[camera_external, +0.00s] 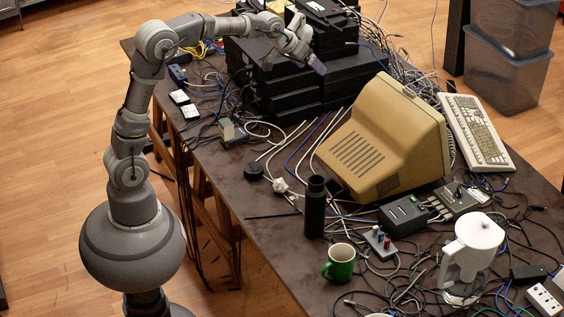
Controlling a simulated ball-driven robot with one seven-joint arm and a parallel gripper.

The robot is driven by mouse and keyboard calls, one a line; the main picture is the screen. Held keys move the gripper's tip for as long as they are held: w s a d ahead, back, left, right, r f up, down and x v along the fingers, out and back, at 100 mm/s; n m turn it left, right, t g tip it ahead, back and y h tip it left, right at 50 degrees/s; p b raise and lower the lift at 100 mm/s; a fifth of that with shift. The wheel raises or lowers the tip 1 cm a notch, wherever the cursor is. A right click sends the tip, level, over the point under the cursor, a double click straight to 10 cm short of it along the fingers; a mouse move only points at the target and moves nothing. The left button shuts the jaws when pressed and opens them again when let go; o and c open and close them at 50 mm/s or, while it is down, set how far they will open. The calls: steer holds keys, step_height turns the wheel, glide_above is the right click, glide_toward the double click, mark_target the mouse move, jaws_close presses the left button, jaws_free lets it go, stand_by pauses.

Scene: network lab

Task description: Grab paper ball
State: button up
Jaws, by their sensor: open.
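I cannot clearly make out a paper ball on the dark table (262,205). A small white lump (280,185) lies among the cables near the table's front edge, but I cannot tell whether it is paper or a plug. My gripper (312,62) is open, above and in front of the stack of black boxes at the back of the table. It points down and to the right, and I see nothing held in it. The gripper and arm hide part of the boxes.
Black boxes (345,78) stand under and behind my gripper. A beige monitor (385,140), keyboard (477,130), black cylinder (315,208), green mug (339,262) and white jug (470,250) crowd the table. Loose cables cover much of it.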

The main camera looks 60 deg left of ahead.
step_height(320, 180, down, 22)
steer(key=a+n+g, duration=0.2)
steer(key=g, duration=0.3)
steer(key=n+g, duration=0.1)
steer(key=g, duration=0.2)
glide_above(281, 180)
step_height(281, 180, down, 16)
steer(key=shift+w, duration=0.1)
step_height(281, 180, down, 7)
steer(key=b, duration=0.3)
steer(key=shift+f+b, duration=0.1)
steer(key=shift+b, duration=0.25)
steer(key=c, duration=1.1)
